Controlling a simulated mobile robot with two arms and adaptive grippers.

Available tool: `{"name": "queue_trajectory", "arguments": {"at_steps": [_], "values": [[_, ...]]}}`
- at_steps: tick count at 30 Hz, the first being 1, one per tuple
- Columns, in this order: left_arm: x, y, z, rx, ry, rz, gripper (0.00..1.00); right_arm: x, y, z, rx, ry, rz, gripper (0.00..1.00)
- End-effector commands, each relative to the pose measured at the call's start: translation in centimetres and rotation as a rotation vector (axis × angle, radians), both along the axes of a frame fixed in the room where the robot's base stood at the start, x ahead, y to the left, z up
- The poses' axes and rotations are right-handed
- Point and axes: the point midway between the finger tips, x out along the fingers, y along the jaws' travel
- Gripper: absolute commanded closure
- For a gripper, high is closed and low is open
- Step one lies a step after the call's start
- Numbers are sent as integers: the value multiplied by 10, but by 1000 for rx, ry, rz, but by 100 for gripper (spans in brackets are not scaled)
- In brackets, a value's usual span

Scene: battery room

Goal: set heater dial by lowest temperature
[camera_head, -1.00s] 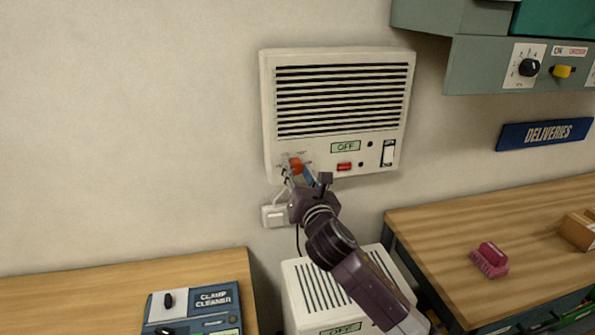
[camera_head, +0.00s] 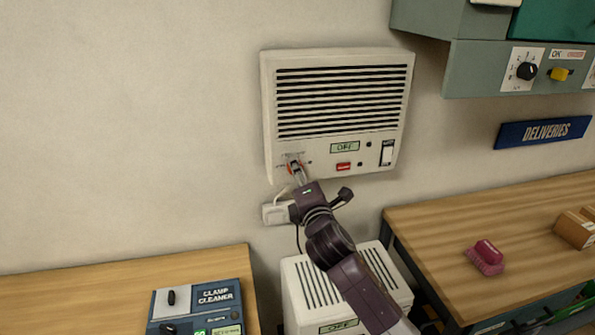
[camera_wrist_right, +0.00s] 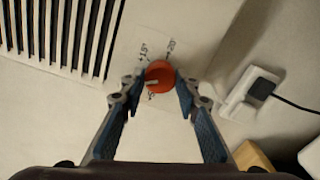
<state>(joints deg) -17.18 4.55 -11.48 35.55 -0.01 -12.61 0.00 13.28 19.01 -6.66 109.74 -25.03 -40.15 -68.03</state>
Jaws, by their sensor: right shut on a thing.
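The heater (camera_head: 337,115) is a white wall box with dark slats; its small display (camera_head: 345,147) reads OFF. Its orange-red dial (camera_wrist_right: 159,76) sits at the lower left of the front, with a pale pointer line. Printed marks around it seem to read about 5, +15 and +20 in the wrist view. My right gripper (camera_wrist_right: 159,80) has its fingertips closed on both sides of the dial. In the head view the right gripper (camera_head: 298,172) mostly covers the dial. My left gripper is not in view.
A white socket with a plug (camera_wrist_right: 257,90) is on the wall just below the heater. A second white slatted unit (camera_head: 300,290) stands below, under my arm.

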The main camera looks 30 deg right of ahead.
Motion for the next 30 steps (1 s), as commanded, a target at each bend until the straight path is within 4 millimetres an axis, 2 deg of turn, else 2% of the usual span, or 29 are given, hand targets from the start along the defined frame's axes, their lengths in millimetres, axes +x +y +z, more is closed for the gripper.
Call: {"name": "queue_trajectory", "arguments": {"at_steps": [18, 30], "values": [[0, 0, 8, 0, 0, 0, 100, 0, 0, 0, 571, -146, -1, 95], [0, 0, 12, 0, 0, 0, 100, 0, 0, -1, 881, -227, -2, 95]]}}
